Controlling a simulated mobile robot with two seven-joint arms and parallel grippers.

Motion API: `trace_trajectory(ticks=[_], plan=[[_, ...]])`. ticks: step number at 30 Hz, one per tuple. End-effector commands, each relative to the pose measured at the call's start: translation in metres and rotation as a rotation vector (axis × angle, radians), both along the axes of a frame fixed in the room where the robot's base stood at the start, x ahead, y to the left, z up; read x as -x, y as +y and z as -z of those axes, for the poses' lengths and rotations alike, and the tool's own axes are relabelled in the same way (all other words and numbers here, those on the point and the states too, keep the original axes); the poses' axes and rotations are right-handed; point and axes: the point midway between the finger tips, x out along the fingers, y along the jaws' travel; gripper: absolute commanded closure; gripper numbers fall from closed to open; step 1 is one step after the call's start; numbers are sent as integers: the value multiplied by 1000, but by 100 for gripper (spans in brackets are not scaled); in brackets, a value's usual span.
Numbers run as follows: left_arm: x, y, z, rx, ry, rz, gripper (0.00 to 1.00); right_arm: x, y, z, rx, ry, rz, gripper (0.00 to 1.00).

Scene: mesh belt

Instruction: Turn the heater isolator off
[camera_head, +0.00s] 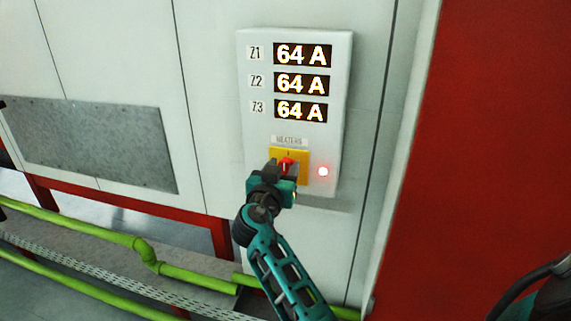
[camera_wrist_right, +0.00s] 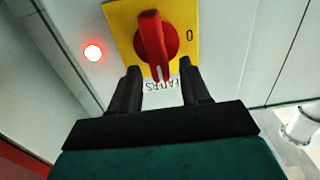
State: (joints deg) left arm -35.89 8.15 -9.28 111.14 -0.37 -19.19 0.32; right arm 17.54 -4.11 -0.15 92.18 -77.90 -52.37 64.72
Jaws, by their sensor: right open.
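The heater isolator is a red rotary knob (camera_head: 286,164) on a yellow plate (camera_head: 303,158), under a HEATERS label (camera_head: 289,141) on a white panel box. In the right wrist view the picture is upside down; the red knob (camera_wrist_right: 155,42) has its white-marked end towards the label, and a 0 is on the plate to its right. My right gripper (camera_head: 281,170) is in front of the knob, partly hiding it. In the wrist view its open fingers (camera_wrist_right: 160,72) lie on either side of the knob's marked end, with gaps showing. My left gripper is not in view.
The panel box (camera_head: 258,133) shows 64 A on Z1, Z2 and Z3. A red lamp (camera_head: 323,171) glows right of the plate. Green pipes (camera_head: 110,232) run low on the left. A red wall (camera_head: 490,130) stands on the right.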

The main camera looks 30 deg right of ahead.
Motion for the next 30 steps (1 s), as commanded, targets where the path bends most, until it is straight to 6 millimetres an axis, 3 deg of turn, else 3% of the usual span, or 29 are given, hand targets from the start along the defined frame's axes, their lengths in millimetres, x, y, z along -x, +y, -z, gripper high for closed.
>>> trace_trajectory(ticks=[12, 27, 30], plan=[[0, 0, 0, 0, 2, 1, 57, 0, 1, 0, 0, 0, 0, 53], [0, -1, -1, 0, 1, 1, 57, 0, 1, 0, 1, -1, 0, 100], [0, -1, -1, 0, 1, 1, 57, 0, 1, 0, 1, -1, 0, 100]])
